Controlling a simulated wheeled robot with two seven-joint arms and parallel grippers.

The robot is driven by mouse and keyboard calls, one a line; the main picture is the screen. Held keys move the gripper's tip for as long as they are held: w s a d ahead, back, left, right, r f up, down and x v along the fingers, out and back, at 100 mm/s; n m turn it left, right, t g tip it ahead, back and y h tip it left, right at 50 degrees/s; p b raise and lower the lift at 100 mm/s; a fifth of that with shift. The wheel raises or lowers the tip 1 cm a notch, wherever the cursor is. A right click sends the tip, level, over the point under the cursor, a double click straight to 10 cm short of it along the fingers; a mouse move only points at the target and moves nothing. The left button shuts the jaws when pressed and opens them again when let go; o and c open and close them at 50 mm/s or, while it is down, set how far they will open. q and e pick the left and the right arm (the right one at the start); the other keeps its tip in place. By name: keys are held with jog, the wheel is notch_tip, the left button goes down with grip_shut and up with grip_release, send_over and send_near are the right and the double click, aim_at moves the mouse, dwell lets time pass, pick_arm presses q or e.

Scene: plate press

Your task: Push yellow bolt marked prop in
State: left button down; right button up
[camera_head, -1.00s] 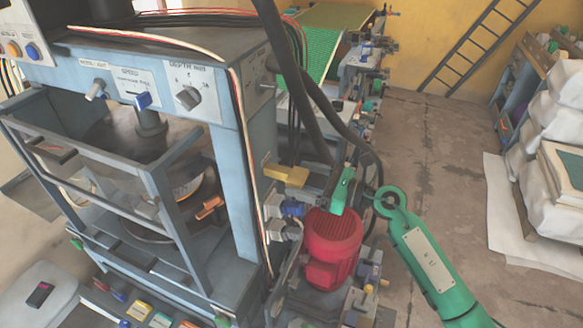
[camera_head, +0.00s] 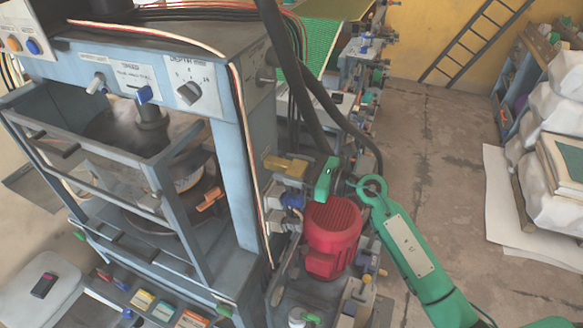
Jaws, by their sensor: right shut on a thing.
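The yellow bolt (camera_head: 286,166) sticks out sideways from the right side of the blue-grey press (camera_head: 232,170). It now looks a dull ochre. My right gripper (camera_head: 310,178) is at the bolt's outer end, above the red motor, and is shut on it. The fingertips are small and partly hidden, so the exact contact is hard to see. The marking "prop" cannot be read. My left gripper is not in view.
The red motor (camera_head: 331,232) stands just below my right gripper. Blue and grey fittings (camera_head: 290,202) sit under the bolt. Dark hoses (camera_head: 300,90) run down close behind my gripper. The floor (camera_head: 440,150) at right is clear up to the white sacks (camera_head: 552,120).

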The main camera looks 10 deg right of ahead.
jog(key=shift+x, duration=1.4)
jog(key=o, duration=1.4)
jog(key=shift+s+d, duration=0.1)
jog(key=shift+d, duration=0.05)
jog(key=shift+s+d+f+b, duration=0.15)
jog(key=shift+d+b, duration=0.1)
jog(key=shift+b, duration=0.2)
jog(key=b+v, duration=0.5)
jog(key=v, duration=0.8)
